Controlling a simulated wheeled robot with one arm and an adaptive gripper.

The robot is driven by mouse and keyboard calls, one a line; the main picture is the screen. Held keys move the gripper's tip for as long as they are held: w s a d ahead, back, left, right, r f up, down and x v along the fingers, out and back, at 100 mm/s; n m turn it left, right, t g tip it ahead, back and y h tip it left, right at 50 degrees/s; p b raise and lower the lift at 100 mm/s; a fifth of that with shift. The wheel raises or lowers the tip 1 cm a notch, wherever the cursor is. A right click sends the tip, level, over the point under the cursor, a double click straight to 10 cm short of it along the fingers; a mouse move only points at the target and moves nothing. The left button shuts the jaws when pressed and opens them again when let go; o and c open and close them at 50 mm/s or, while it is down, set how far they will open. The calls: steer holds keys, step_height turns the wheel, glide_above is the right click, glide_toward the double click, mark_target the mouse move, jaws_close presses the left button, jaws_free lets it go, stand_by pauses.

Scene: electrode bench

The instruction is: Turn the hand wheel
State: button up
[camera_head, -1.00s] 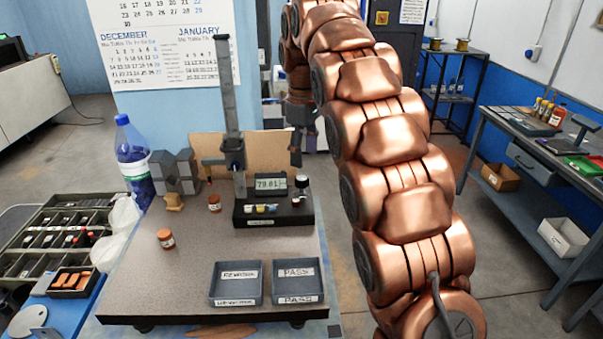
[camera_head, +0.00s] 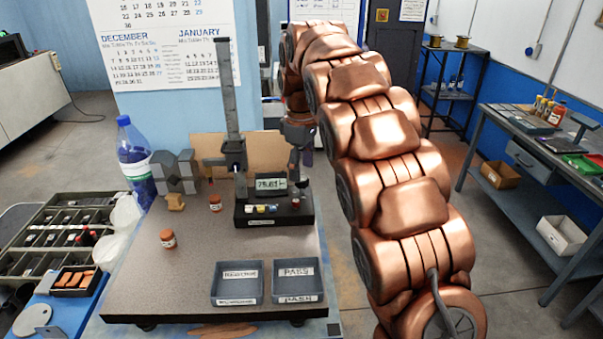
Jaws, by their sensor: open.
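The grey gauge stand (camera_head: 229,110) rises at the back of the bench, with a carriage (camera_head: 233,152) on its column. I cannot make out a hand wheel clearly; it may be hidden or too small. My gripper (camera_head: 301,163) is open and empty, pointing down, right of the stand and above the right end of the base. Its fingers are dark and small in the picture.
Two blue-grey trays, REWORK (camera_head: 238,298) and PASS (camera_head: 297,297), lie at the bench front. The bench's front left is clear.

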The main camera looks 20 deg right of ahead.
mark_target(302, 185)
steer(key=shift+f+p, duration=0.4)
steer(key=shift+f, duration=1)
steer(key=c, duration=1.2)
